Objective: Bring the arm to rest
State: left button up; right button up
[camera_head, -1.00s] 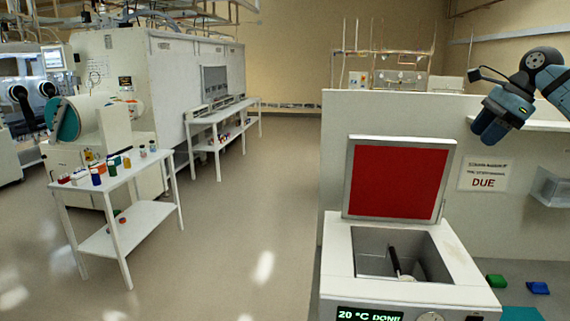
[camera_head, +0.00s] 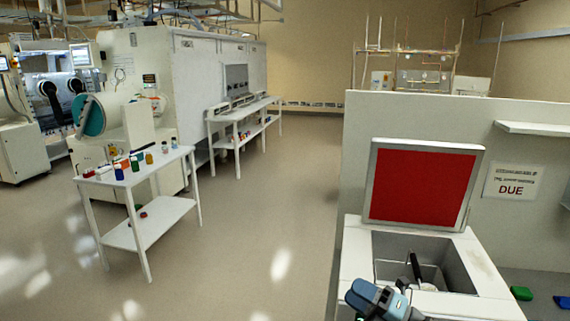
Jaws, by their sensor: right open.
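My right gripper (camera_head: 402,287) shows at the bottom of the head view, in front of the white water bath (camera_head: 485,277). Its blue-grey body covers part of the bath's front edge. The jaws are open, and I see nothing held between them. The bath's red-faced lid (camera_head: 420,186) stands raised. A dark-handled item (camera_head: 415,265) leans inside the open basin. My left gripper is not in view.
A white side table (camera_head: 150,218) with several small bottles stands at the left. A pale partition wall (camera_head: 400,115) with a "DUE" notice (camera_head: 511,183) rises behind the bath. A green block (camera_head: 521,293) and a blue block (camera_head: 562,302) lie at the right. The middle floor is clear.

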jog(key=s+d+f+m+h, duration=0.2)
jog(key=s+f+m+h, duration=0.5)
jog(key=s+f+m, duration=0.6)
jog(key=s+d+f+m+h, duration=0.1)
jog(key=s+f+m+h, duration=0.7)
jog(key=s+f+m, duration=0.4)
jog(key=s+m, duration=0.3)
jog(key=m, duration=0.1)
jog(key=shift+s+d+f+m+p, duration=0.3)
jog(key=shift+s+d+f+m, duration=0.05)
jog(key=shift+s+f+m, duration=0.05)
